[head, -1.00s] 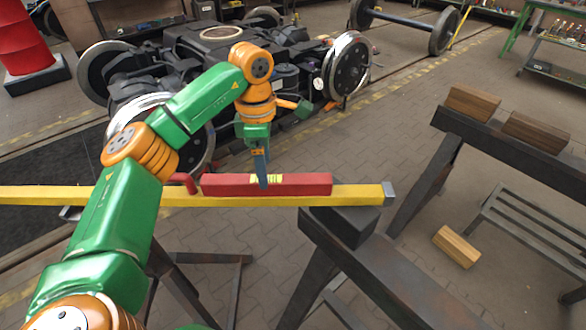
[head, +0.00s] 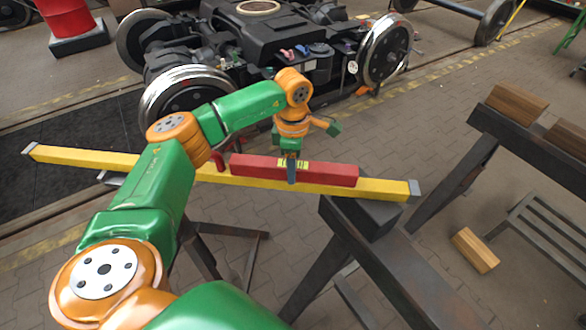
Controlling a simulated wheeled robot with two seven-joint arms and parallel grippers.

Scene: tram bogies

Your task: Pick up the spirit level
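The spirit level (head: 330,173) is a red bar with a yellow-green vial near its middle. It lies along a long yellow beam (head: 385,190) that rests on dark metal trestles. My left gripper (head: 291,175) points down at the level's middle, by the vial. One blue-grey finger shows in front of the level's near face; the other is hidden, so I cannot tell whether it grips the level. My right gripper is not in view.
A dark trestle (head: 375,245) holds the beam's right end. Wooden blocks (head: 517,102) sit on another trestle at right, and one wooden block (head: 475,250) lies lower down. A bogie with large wheels (head: 385,50) stands behind. A red drum (head: 66,17) is at top left.

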